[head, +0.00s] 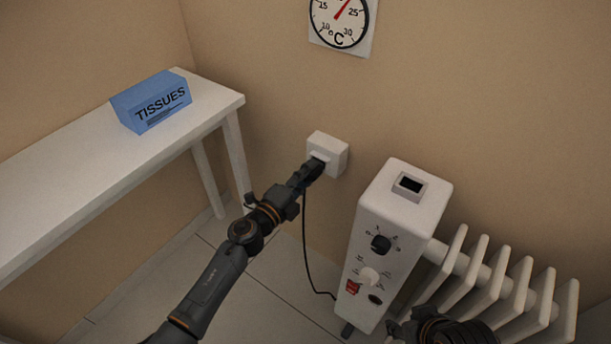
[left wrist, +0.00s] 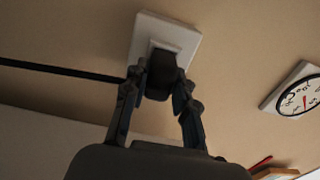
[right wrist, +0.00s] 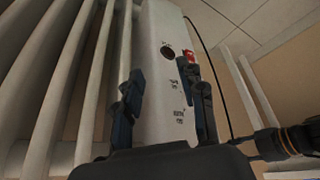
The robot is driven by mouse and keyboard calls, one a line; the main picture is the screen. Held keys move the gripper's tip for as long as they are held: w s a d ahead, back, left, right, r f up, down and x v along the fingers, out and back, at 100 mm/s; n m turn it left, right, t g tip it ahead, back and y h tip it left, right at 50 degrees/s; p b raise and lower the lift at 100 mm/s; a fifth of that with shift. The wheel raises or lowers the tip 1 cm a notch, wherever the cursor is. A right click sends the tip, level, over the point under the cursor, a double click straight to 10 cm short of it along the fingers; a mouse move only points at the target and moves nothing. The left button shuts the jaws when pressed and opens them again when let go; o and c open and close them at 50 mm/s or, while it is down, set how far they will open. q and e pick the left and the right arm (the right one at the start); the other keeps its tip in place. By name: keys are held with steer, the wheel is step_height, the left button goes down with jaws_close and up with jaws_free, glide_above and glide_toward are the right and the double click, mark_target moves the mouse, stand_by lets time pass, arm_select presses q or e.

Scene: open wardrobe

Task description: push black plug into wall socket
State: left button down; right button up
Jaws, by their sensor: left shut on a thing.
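The white wall socket (head: 332,150) is on the beige wall, right of the table. It also shows in the left wrist view (left wrist: 148,27). My left gripper (head: 312,168) is at the socket's front, shut on the black plug (left wrist: 160,72). The plug sits between the fingers with its far end at the recess of the socket; whether it is fully seated is hidden. The black cord (head: 304,235) hangs from the plug to the floor by the heater. My right gripper (right wrist: 165,100) is open and empty, with its fingers apart in front of the white heater's control panel.
The white oil heater (head: 388,245) with knobs and a red switch stands right of the socket, its fins (head: 500,285) along the wall. A white table (head: 75,175) with a blue tissue box (head: 152,102) is at left. A thermometer dial (head: 340,20) hangs above.

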arm_select(q)
steer(key=shift+w+d, duration=0.2)
arm_select(e)
steer(key=shift+w+a, duration=0.1)
steer(key=shift+w, duration=0.25)
arm_select(q)
steer(key=shift+w+d, duration=0.1)
steer(key=shift+w, duration=0.05)
arm_select(e)
steer(key=shift+w+r, duration=0.1)
steer(key=shift+w, duration=0.1)
arm_select(q)
steer(key=c, duration=1)
jaws_free()
arm_select(e)
steer(key=shift+a, duration=0.1)
steer(key=shift+s, duration=0.1)
arm_select(q)
steer(key=v, duration=1.2)
